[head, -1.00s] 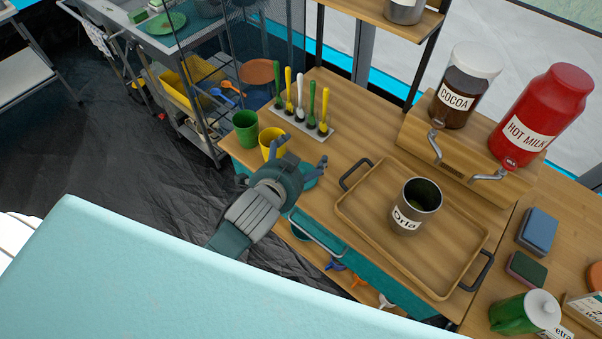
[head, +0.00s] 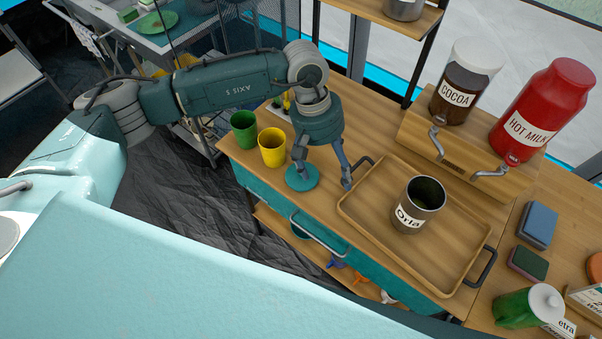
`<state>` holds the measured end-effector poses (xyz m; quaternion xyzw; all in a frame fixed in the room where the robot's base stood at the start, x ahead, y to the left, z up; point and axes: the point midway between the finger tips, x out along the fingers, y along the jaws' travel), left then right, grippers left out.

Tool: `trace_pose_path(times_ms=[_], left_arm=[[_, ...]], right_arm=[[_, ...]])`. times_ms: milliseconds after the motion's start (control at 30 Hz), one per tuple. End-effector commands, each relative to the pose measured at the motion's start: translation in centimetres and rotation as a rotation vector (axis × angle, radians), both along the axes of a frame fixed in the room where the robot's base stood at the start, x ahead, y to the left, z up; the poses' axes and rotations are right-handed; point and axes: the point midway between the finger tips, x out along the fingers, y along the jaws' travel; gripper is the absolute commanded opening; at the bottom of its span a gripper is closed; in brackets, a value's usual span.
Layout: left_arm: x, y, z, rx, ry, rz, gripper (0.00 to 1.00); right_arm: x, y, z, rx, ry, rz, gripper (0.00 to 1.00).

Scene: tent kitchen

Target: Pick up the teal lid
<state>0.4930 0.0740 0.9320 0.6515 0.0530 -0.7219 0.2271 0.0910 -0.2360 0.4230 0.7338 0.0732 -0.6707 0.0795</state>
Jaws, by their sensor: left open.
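The teal lid (head: 302,178) is a flat round disc lying on the wooden counter, near its left front edge and left of the tray. My left gripper (head: 322,178) points down at the counter with its fingers apart and nothing between them. One finger is over or beside the lid's upper edge, and the other is to the right, near the tray's handle. I cannot tell whether the finger touches the lid. My right gripper is out of view.
A wooden tray (head: 365,233) holds a metal cup labelled Orla (head: 412,212). A yellow cup (head: 272,148) and a green cup (head: 243,129) stand left of the lid. Cocoa (head: 459,90) and hot milk (head: 535,115) dispensers stand at the back right.

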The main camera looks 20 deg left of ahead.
Motion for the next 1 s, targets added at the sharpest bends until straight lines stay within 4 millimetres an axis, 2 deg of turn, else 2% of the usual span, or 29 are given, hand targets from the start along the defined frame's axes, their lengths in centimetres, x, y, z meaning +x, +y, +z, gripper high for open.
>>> trace_pose_path(times_ms=[33, 100, 233, 500, 667, 767, 900, 1000], left_arm=[[1.1, 2.8, 0.2, 0.090, -0.028, -0.027, 0.83], [2.0, 5.7, 0.4, 0.182, -0.048, -0.058, 0.83], [2.5, 8.0, 0.3, 0.260, -0.056, -0.081, 0.83], [2.6, 8.1, -3.7, 0.262, -0.055, -0.081, 0.83], [2.5, 8.0, -4.9, 0.260, -0.056, -0.083, 0.83], [2.5, 7.9, -5.7, 0.261, -0.053, -0.083, 0.83], [2.5, 7.6, -7.8, 0.260, -0.053, -0.083, 0.83], [2.7, 7.6, -9.3, 0.259, -0.055, -0.080, 0.83]], right_arm=[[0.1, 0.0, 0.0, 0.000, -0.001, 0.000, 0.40], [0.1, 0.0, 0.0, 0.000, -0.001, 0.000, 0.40], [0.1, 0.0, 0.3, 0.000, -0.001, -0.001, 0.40], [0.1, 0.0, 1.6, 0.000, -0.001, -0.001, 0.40], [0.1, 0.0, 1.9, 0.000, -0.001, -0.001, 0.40], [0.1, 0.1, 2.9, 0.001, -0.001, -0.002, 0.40], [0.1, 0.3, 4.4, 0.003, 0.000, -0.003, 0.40], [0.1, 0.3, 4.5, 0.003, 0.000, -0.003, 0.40]])
